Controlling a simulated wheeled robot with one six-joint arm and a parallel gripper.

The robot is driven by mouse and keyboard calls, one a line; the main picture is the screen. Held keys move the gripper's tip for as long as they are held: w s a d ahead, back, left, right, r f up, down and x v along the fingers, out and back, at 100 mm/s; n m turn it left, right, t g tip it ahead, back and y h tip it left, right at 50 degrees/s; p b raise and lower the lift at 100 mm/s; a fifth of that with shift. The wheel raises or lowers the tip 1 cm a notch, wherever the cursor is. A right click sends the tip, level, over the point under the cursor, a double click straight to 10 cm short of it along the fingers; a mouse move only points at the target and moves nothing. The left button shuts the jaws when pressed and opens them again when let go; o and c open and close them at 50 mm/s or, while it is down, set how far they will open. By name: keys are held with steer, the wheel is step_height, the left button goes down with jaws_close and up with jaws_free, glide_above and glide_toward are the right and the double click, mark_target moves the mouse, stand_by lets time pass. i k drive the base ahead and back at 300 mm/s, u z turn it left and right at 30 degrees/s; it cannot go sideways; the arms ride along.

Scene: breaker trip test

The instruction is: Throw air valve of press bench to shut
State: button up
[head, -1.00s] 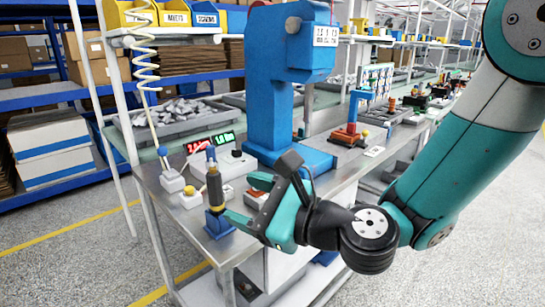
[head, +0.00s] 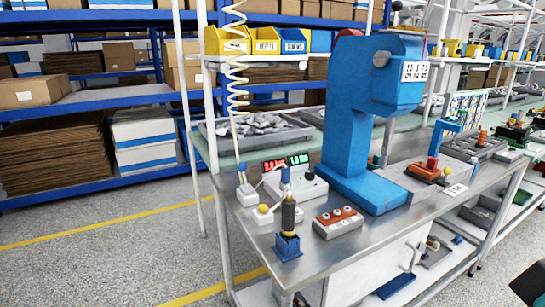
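The press bench (head: 350,246) is a steel-topped table carrying a large blue press (head: 357,130). A coiled white air hose (head: 236,85) hangs down to a small pale block (head: 246,193) at the bench's left end, which may be the air valve. Its lever position is too small to tell. Beside it is a grey block with a yellow knob (head: 263,209). My gripper is out of view; only a teal piece, probably of my arm, shows at the lower right corner.
A black-and-yellow driver (head: 288,215) stands upright in a blue holder (head: 287,247) at the bench's front corner. A box with several buttons (head: 338,221) sits beside it. Red and green displays (head: 286,162) stand behind. The floor left of the bench is clear.

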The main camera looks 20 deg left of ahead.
mark_target(242, 167)
steer(key=z, duration=0.05)
steer(key=k, duration=0.4)
steer(key=u, duration=2)
steer(key=i, duration=1.55)
steer(key=z, duration=0.8)
steer(key=i, duration=0.4)
steer(key=z, duration=0.3)
